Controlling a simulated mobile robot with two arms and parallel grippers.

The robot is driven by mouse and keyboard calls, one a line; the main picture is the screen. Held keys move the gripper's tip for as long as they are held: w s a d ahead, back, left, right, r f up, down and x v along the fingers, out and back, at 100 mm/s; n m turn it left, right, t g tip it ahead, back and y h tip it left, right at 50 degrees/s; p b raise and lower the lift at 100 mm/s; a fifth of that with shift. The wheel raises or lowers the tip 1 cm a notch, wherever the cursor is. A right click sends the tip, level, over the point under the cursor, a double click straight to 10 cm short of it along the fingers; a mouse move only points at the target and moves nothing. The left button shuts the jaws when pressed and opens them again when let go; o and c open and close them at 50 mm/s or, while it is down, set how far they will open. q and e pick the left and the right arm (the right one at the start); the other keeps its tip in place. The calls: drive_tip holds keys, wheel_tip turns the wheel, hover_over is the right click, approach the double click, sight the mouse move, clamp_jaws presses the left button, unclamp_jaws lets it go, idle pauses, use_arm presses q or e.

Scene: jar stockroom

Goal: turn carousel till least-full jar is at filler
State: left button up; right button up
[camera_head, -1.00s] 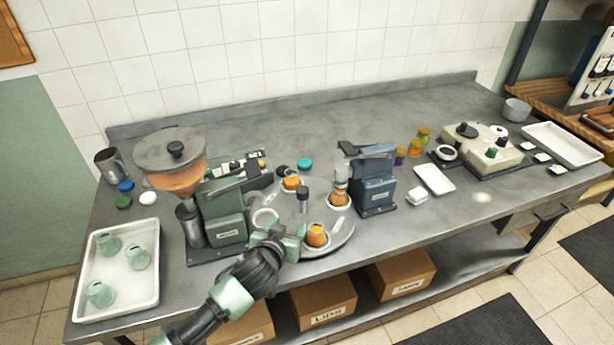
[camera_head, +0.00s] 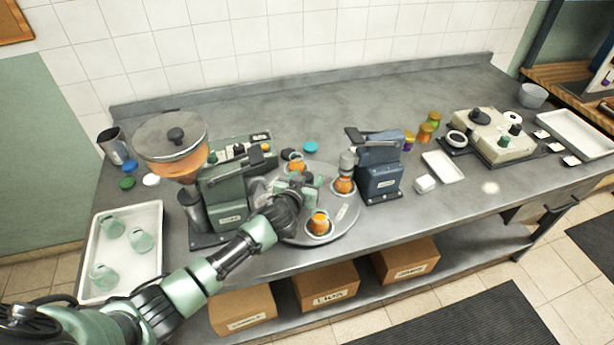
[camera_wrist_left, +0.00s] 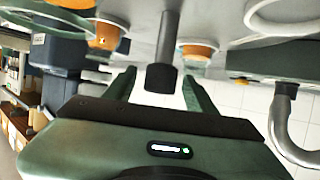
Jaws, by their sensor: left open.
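The round grey carousel (camera_head: 338,232) stands mid-table with a dark upright post at its centre. Jars with orange contents sit in its nests: a front jar (camera_head: 319,222), a right jar (camera_head: 343,184) under the blue machine's head, and a back jar (camera_head: 296,166). Their fill levels are too small to compare. The filler (camera_head: 222,197), a green machine with an orange-filled hopper (camera_head: 172,150), stands at the left. My left gripper (camera_head: 308,183) is open over the carousel's middle. In the left wrist view its fingers are either side of the post (camera_wrist_left: 163,62), with visible gaps.
A blue machine (camera_head: 379,175) stands close at the carousel's right. Coloured lids and small jars (camera_head: 425,132) stand on the table. The back of the table is mostly clear.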

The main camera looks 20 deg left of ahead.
use_arm(q)
drive_tip(key=shift+w, duration=0.15)
clamp_jaws()
idle(1.4)
